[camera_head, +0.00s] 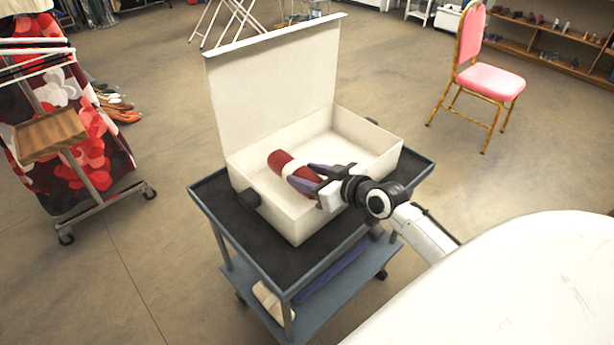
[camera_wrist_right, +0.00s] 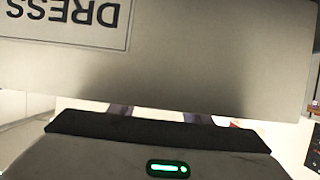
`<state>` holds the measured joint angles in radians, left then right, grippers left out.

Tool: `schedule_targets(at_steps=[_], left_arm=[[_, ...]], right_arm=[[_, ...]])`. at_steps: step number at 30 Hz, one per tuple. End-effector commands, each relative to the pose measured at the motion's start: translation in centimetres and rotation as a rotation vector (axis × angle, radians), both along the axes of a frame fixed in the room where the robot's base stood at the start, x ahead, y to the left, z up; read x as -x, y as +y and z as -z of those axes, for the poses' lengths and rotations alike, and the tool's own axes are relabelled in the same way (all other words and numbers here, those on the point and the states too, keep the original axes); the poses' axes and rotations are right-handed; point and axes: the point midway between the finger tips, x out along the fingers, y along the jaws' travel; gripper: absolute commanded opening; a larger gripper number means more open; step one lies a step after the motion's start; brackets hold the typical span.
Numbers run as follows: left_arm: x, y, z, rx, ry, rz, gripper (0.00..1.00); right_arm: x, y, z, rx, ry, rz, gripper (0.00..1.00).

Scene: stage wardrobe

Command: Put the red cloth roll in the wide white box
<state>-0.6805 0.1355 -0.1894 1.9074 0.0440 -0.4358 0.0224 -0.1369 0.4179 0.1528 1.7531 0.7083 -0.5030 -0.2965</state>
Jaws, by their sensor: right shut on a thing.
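The wide white box (camera_head: 275,218) stands on a dark-topped cart with its lid (camera_head: 272,85) raised at the back. The red cloth roll (camera_head: 280,161) has a pale band around it and shows over the inside of the box. My right gripper (camera_head: 303,178) reaches over the box's right front wall and is shut on the roll. I cannot tell whether the roll touches the box floor. In the right wrist view, the lid's pale face (camera_wrist_right: 200,60) with a "DRESS" label fills most of the picture, and only small bits of the fingers show. My left gripper is not in view.
The blue-framed cart (camera_head: 219,224) has a lower shelf with a blue item (camera_head: 333,272). A rack of red patterned clothing (camera_head: 70,150) stands at left, and a pink chair (camera_head: 490,80) at upper right.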

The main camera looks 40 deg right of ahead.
Motion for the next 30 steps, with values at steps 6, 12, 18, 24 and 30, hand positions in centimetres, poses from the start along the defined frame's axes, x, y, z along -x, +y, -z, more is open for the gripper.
schedule_targets(at_steps=[6, 12, 18, 24, 30], left_arm=[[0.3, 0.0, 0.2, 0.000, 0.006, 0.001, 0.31], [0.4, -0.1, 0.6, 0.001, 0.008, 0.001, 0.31], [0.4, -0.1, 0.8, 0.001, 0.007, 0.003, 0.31], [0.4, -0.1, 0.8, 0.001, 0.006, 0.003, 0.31], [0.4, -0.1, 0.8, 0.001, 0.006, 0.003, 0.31]], right_arm=[[-0.1, 0.0, 0.1, 0.001, -0.005, 0.001, 0.19], [0.0, 0.0, 0.7, 0.001, -0.003, 0.000, 0.19], [0.0, 0.0, 1.3, 0.001, -0.002, 0.000, 0.19], [0.1, 0.0, 1.6, 0.001, 0.003, 0.000, 0.52], [0.1, 0.1, 1.8, 0.000, 0.007, -0.002, 0.62]])
